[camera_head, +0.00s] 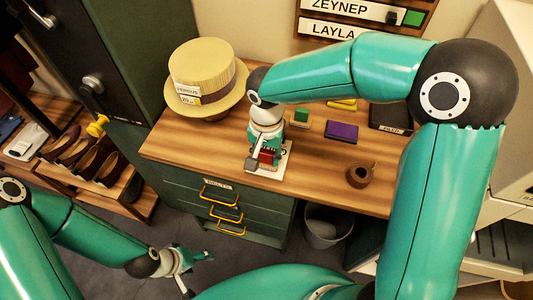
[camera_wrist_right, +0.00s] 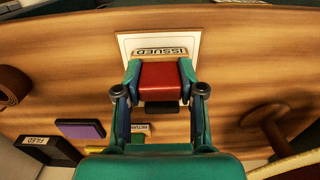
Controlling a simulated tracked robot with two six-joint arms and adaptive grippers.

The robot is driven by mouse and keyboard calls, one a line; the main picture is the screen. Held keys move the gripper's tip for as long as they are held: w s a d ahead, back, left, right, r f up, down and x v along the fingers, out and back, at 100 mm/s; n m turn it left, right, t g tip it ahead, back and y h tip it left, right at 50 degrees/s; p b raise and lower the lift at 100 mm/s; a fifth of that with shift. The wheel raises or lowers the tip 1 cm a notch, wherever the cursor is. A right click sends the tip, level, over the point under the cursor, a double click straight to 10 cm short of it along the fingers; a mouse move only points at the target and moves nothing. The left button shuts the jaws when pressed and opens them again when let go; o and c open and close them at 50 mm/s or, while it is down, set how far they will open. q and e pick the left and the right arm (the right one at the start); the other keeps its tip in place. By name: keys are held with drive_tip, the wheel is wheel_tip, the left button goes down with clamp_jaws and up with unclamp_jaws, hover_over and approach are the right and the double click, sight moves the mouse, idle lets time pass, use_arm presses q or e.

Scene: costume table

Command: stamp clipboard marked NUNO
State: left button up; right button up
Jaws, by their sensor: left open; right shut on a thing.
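My right gripper (camera_head: 266,152) is over the front of the desk, shut on a red stamp block (camera_wrist_right: 162,78); the red block also shows in the head view (camera_head: 268,157). A white card or board (camera_wrist_right: 126,42) lies on the desk right at the stamp, and it shows in the head view too (camera_head: 284,168). A label reading ISSUED is at the stamp's far edge in the wrist view. I cannot tell whether the stamp touches the board. The name NUNO is not readable anywhere. My left gripper (camera_head: 192,268) is open and empty, low in front of the drawers.
A straw hat (camera_head: 205,75) stands at the desk's left. A green stamp (camera_head: 300,116), purple block (camera_head: 342,131), black box (camera_head: 390,118) and brown roll (camera_head: 360,175) are to the right. Boards reading ZEYNEP (camera_head: 345,10) and LAYLA hang behind. A bin (camera_head: 325,226) stands below.

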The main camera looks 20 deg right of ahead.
drive_tip(key=shift+f+b, duration=0.5)
drive_tip(key=shift+b, duration=0.1)
idle(1.6)
drive_tip(key=shift+r+p, duration=2.45)
drive_tip(key=shift+r, duration=1.15)
drive_tip(key=shift+f, duration=0.15)
